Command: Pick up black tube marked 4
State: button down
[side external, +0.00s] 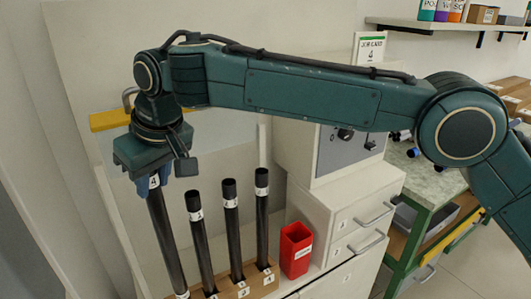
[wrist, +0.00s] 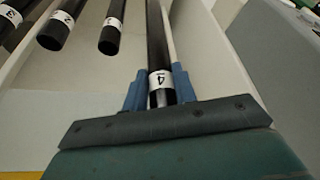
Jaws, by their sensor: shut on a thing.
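The black tube marked 4 (side external: 167,235) leans slightly at the left of the side view, its top end up in my gripper (side external: 154,181). In the wrist view the tube (wrist: 156,40) runs away between the two blue fingers of my gripper (wrist: 158,90). Its white label with a 4 shows right at the fingers. The fingers are shut on the tube just by that label. The tube's lower end is at the wooden rack (side external: 262,289), close to the bottom edge of the side view; I cannot tell whether it is still in its hole.
Three other black tubes with white labels stand in the rack to the right: the nearest (side external: 200,240), the middle (side external: 233,230) and the far one (side external: 262,220). A red bin (side external: 295,249) stands beside the rack. White drawers (side external: 350,225) are behind it.

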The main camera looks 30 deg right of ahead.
jog(key=s+d, duration=0.3)
jog(key=s, duration=0.4)
jog(key=s+d, duration=0.3)
jog(key=s, duration=0.4)
jog(key=shift+s+d, duration=0.2)
jog(key=shift+d, duration=0.2)
jog(key=shift+w, duration=0.1)
